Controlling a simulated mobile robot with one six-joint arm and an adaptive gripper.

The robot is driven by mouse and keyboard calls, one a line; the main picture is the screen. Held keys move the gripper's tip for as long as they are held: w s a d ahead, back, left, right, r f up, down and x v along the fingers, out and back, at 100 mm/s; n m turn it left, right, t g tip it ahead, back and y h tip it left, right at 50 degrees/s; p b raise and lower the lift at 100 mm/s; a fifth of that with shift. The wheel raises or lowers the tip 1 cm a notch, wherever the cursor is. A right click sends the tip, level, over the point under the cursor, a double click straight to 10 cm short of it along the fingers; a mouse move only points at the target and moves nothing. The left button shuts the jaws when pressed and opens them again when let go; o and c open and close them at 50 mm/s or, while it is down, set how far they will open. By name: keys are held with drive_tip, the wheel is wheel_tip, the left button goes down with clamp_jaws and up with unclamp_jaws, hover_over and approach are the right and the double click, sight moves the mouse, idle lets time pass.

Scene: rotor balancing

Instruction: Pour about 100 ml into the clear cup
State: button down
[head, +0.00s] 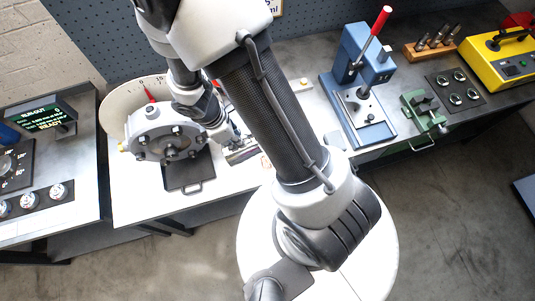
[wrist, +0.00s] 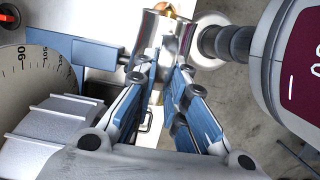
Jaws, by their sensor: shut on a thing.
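My gripper (wrist: 163,75) has blue fingers and is closed on a shiny metal piece (wrist: 168,38) at the top of the wrist view. The piece looks rounded and hollow, but I cannot tell exactly what it is. In the head view my gripper (head: 230,138) is small and partly hidden by my arm, above the white-topped bench. A shiny part (head: 240,154) shows just below it. I cannot make out the clear cup in either view, nor any liquid.
A grey bolted round housing (head: 165,130) stands left of my gripper, before a pale graduated disc (head: 112,115). A blue press with a red lever (head: 374,35) stands right. In the wrist view, a grey unit with a maroon face (wrist: 300,60) is close on the right.

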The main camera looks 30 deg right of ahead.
sight(229, 151)
drive_tip(key=shift+s+d+f, duration=0.1)
drive_tip(key=shift+d+f, duration=0.15)
drive_tip(key=shift+f, duration=0.1)
drive_tip(key=shift+w+a+r, duration=0.2)
drive_tip(key=shift+a+r, duration=0.35)
drive_tip(key=shift+a, duration=0.15)
drive_tip(key=a+f+h+b, duration=0.1)
drive_tip(key=a+h+b, duration=0.1)
drive_tip(key=b, duration=0.1)
drive_tip(key=shift+s+f+g, duration=0.1)
drive_tip(key=shift+f+g, duration=0.2)
drive_tip(key=shift+f, duration=0.05)
drive_tip(key=shift+a+r+h, duration=0.15)
drive_tip(key=shift+r+h, duration=0.05)
drive_tip(key=shift+h, duration=0.3)
drive_tip(key=shift+r, duration=0.15)
drive_tip(key=shift+d, duration=0.3)
drive_tip(key=shift+a, duration=0.15)
